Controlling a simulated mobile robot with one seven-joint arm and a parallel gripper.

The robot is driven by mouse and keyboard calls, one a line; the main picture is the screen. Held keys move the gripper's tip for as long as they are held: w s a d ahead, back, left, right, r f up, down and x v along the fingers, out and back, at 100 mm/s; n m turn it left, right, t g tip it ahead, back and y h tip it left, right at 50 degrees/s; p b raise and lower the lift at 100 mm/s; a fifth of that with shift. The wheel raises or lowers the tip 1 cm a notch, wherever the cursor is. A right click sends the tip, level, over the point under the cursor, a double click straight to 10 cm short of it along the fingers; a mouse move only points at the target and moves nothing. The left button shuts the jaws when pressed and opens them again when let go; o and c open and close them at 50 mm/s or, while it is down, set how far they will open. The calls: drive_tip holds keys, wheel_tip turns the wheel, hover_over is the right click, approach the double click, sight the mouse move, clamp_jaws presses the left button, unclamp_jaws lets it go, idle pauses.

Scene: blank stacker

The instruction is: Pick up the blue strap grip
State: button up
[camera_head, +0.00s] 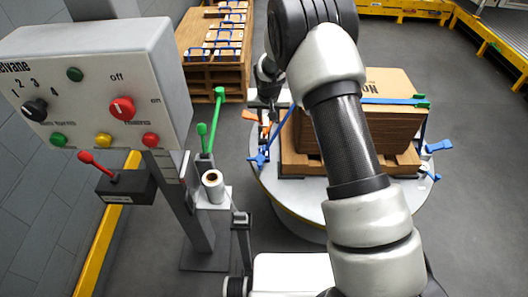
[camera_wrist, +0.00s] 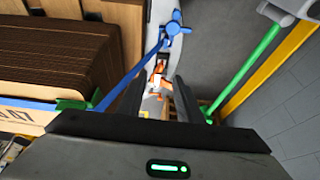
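A blue strap grip (camera_head: 261,158) with short prongs sits at the near left edge of the round turntable (camera_head: 308,218). A blue strap runs from it up to the cardboard stack. In the wrist view the blue grip (camera_wrist: 175,29) shows near the top, beyond my fingertips and apart from them. My gripper (camera_wrist: 157,84) is open, with its two dark fingers spread. An orange piece (camera_wrist: 158,70) shows in line with the gap between them; I cannot tell whether it touches either finger. In the head view my arm hides part of the stack.
Brown cardboard (camera_head: 388,88) is strapped on a pallet on the turntable. Other blue grips (camera_head: 438,146) are at its right side. A green-handled lever (camera_head: 218,98), a control box (camera_head: 98,85) and a red-knobbed lever box (camera_head: 125,187) stand left. Grey floor is clear at right.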

drive_tip(key=b, duration=0.1)
approach(264, 148)
drive_tip(key=b+x, duration=0.4)
drive_tip(key=x, duration=0.5)
drive_tip(key=shift+r, duration=0.15)
clamp_jaws()
